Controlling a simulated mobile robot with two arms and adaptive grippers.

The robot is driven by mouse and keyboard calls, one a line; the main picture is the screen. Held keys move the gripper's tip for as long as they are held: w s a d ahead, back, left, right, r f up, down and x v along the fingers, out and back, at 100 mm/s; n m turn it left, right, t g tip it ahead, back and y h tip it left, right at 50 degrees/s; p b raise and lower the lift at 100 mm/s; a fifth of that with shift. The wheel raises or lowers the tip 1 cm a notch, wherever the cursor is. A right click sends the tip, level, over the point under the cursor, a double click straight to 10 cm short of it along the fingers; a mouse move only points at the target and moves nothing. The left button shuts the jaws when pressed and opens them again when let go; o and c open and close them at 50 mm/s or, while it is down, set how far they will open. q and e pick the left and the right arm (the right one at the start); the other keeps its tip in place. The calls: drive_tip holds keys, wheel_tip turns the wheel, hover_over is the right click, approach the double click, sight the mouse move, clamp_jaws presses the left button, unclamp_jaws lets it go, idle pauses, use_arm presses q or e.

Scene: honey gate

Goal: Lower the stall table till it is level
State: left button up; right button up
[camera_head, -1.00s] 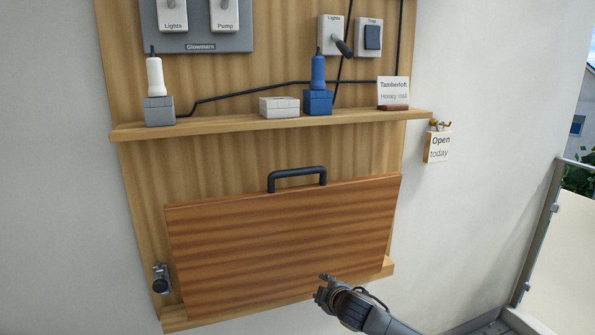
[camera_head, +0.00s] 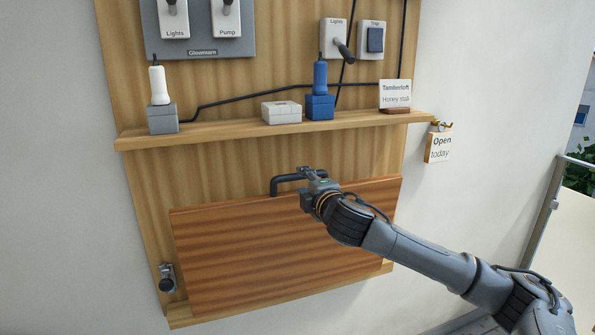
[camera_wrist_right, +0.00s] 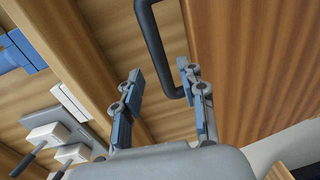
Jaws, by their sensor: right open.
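The stall table (camera_head: 270,258) is a reddish-brown wooden leaf. It stands folded up against the wall panel, its lower edge near a narrow ledge. A dark handle (camera_head: 285,180) rises from its top edge; it also shows in the right wrist view (camera_wrist_right: 154,38). My right gripper (camera_head: 306,174) is at the right part of the handle and covers some of it. In the right wrist view the gripper (camera_wrist_right: 160,80) is open, with the handle's end bar at its fingertips, nearer the right finger. I cannot tell whether they touch. My left gripper is not in view.
A shelf (camera_head: 270,133) above the table holds a grey socket box (camera_head: 162,118), a white box (camera_head: 281,112), a blue box (camera_head: 320,106) and a Tamberloft card (camera_head: 395,95). A metal catch (camera_head: 167,278) sits left of the table. An Open sign (camera_head: 438,146) hangs at the right.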

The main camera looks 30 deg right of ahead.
sight(299, 178)
drive_tip(key=p+x, duration=0.1)
drive_tip(key=x, duration=0.4)
drive_tip(key=shift+w+d+f, duration=0.1)
drive_tip(key=shift+w, duration=0.05)
clamp_jaws()
